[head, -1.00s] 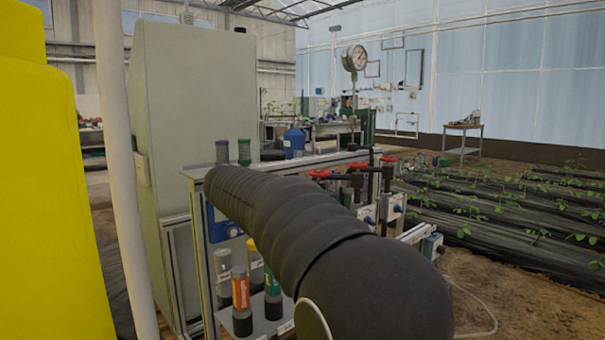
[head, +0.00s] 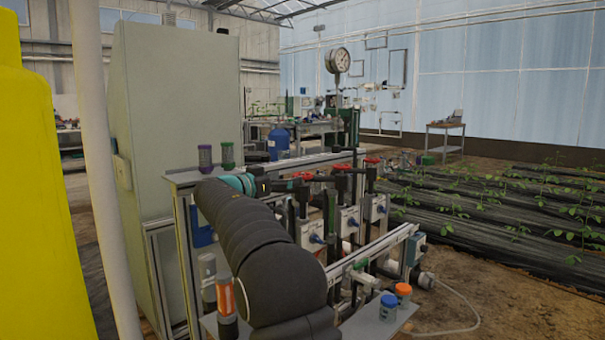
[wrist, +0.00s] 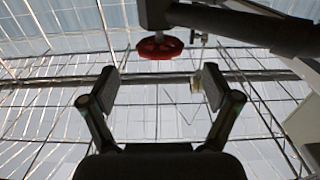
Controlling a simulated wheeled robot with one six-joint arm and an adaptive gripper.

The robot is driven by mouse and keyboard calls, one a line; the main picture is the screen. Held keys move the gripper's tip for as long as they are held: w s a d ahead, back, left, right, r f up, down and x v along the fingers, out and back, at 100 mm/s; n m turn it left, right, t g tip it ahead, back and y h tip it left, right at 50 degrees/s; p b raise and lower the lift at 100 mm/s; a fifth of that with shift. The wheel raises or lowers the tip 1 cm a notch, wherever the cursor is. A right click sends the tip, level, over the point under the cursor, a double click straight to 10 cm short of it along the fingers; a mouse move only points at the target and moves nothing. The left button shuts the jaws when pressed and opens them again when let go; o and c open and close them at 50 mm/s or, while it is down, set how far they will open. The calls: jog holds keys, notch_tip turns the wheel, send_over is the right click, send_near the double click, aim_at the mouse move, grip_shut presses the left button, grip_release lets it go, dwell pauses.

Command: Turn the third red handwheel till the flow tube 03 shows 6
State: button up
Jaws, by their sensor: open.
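Red handwheels show on the skid in the head view: a near one (head: 302,176), a middle one (head: 341,167) and a far one (head: 372,160). My gripper (wrist: 158,82) is open and empty in the wrist view, its two fingers apart. A red handwheel (wrist: 160,47) lies beyond the fingertips, roughly centred between them and not touched; I cannot tell which one it is. In the head view my gripper (head: 280,186) is small and dark, close to the near handwheel. No flow tube reading is legible.
White blocks with blue knobs (head: 347,221) stand below the wheels. Purple-capped (head: 205,158) and green-capped (head: 227,155) containers stand on the skid's top left. Blue (head: 388,307) and orange (head: 403,293) capped jars sit in front.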

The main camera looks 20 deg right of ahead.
aim_at(303, 174)
jog(key=p+x, duration=0.1)
jog(key=x, duration=0.6)
jog(key=shift+a, duration=0.1)
jog(key=shift+c, duration=0.2)
jog(key=c, duration=1.1)
